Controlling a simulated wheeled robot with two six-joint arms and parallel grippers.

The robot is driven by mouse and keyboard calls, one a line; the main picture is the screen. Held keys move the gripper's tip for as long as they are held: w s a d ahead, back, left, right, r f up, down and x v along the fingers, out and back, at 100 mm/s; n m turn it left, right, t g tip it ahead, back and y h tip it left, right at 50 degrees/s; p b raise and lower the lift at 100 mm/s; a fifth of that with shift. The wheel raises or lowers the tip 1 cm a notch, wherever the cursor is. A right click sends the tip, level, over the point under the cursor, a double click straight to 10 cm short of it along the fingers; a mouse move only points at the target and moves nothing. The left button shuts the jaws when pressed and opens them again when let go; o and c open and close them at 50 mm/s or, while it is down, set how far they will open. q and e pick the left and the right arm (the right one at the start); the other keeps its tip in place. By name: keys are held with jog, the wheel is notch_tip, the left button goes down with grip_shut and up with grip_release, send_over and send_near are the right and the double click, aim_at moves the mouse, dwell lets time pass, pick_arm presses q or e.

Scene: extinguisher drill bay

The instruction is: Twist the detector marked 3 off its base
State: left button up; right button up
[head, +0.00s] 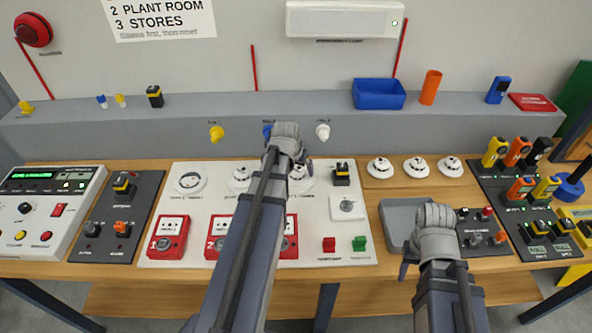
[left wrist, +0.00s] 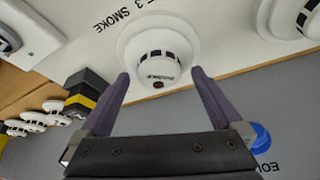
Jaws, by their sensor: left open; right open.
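The detector marked 3 (left wrist: 158,58) is a white round smoke detector on its base on the white panel, with "3 SMOKE" printed beside it in the left wrist view. In the head view this detector (head: 301,185) is partly hidden by my left arm. My left gripper (left wrist: 161,82) is open, with one finger on either side of the detector's near part; I cannot tell whether they touch it. In the head view my left gripper (head: 296,160) is mostly hidden behind its wrist.
Another detector (head: 240,178) sits left of it and a flatter round unit (head: 189,182) further left. A black-and-yellow switch (head: 341,173) stands close on the right. Three loose white detectors (head: 416,167) lie further right. Red call points (head: 170,236) line the panel's front.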

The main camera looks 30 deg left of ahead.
pick_arm(q)
jog(key=c, duration=1.5)
jog(key=shift+n+y, duration=0.4)
jog(key=shift+n, duration=0.5)
jog(key=shift+c, duration=0.2)
